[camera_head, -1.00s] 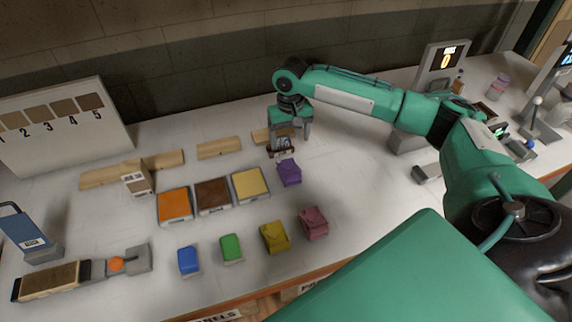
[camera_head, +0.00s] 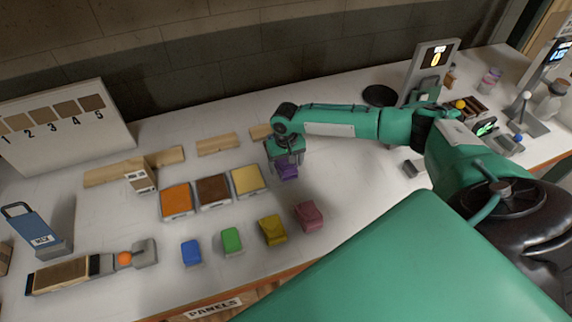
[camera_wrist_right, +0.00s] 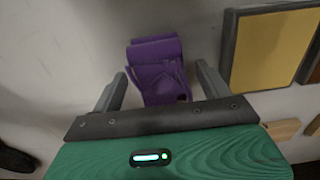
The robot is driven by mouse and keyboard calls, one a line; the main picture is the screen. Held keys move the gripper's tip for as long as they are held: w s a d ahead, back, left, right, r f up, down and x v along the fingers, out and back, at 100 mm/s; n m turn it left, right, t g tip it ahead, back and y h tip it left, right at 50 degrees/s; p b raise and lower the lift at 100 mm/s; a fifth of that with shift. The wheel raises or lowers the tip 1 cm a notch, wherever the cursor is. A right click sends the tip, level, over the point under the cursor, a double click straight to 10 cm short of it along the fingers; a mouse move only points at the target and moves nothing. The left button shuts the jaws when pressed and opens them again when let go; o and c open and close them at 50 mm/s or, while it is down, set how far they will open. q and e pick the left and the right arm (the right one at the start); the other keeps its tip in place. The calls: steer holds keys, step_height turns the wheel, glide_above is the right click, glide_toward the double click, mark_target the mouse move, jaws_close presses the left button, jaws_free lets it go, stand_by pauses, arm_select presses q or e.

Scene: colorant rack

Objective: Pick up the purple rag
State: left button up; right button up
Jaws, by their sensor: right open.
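The purple rag (camera_head: 287,171) lies folded on the white table, to the right of the yellow pad. My right gripper (camera_head: 285,165) is directly over it and partly hides it in the head view. In the right wrist view the purple rag (camera_wrist_right: 158,70) lies between the two fingers of my open right gripper (camera_wrist_right: 162,82). Gaps show between the rag and each finger. My left gripper is not in view.
Orange (camera_head: 176,199), brown (camera_head: 213,188) and yellow (camera_head: 248,180) pads stand in a row to the left. Blue (camera_head: 191,252), green (camera_head: 232,240), yellow (camera_head: 272,230) and pink (camera_head: 308,215) rags lie near the front edge. Wooden blocks (camera_head: 217,144) lie behind.

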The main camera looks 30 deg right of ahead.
steer(key=c, duration=1.1)
steer(key=shift+o, duration=0.2)
steer(key=shift+r+b, duration=0.3)
steer(key=shift+r, duration=0.2)
step_height(320, 180, up, 19)
steer(key=b, duration=0.4)
steer(key=shift+b, duration=0.35)
steer(key=o, duration=0.3)
steer(key=shift+c, duration=1.1)
steer(key=shift+s+f, duration=0.1)
